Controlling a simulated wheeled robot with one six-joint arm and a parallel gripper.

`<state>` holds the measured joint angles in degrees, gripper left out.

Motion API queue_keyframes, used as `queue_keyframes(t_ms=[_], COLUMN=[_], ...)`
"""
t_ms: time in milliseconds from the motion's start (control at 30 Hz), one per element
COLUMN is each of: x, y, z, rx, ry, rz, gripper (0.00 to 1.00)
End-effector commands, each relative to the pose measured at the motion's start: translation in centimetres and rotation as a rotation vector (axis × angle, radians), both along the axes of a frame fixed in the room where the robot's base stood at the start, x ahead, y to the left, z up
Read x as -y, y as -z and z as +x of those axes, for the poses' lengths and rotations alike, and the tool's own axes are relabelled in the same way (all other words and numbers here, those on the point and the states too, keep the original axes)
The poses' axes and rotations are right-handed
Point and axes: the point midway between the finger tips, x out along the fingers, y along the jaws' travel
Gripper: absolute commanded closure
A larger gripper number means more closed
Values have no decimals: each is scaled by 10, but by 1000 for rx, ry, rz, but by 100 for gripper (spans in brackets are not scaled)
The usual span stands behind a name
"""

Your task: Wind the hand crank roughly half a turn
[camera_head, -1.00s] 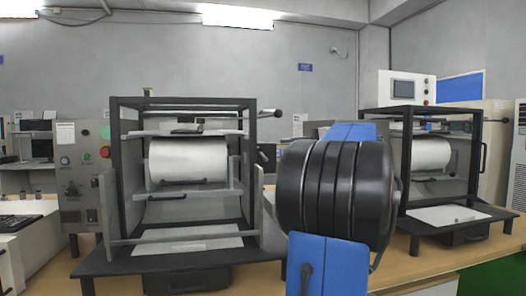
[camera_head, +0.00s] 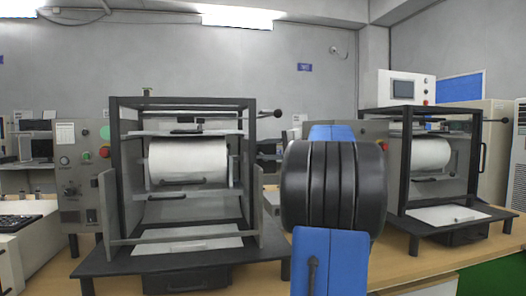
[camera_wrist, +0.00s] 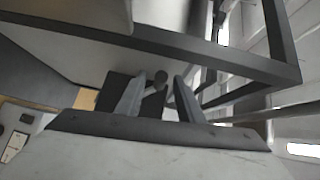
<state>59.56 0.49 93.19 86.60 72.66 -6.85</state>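The left machine (camera_head: 115,180) is a black open frame around a white roll (camera_head: 188,161). A short rod with a black ball knob (camera_head: 277,113), apparently the hand crank's handle, sticks out at its upper right. In the wrist view my gripper (camera_wrist: 160,84) is open, its two grey fingers apart.
A similar machine (camera_head: 408,170) stands at the right on the same wooden bench (camera_head: 392,272). A grey control panel (camera_head: 83,175) adjoins the left machine. Black frame bars (camera_wrist: 200,50) run close above and right of my fingers in the wrist view.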

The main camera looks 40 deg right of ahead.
Motion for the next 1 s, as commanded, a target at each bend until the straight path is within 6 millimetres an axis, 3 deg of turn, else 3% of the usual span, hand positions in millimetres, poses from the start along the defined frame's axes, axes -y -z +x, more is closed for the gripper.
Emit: queue_keyframes(t_ms=[167, 300, 667, 1000], x=[0, 0, 2, 11], y=[0, 0, 0, -3], z=[0, 0, -1, -6], rx=[0, 0, 21, 131], ry=[0, 0, 1, 0], rz=[0, 0, 35, 217], gripper=[68, 100, 100, 100])
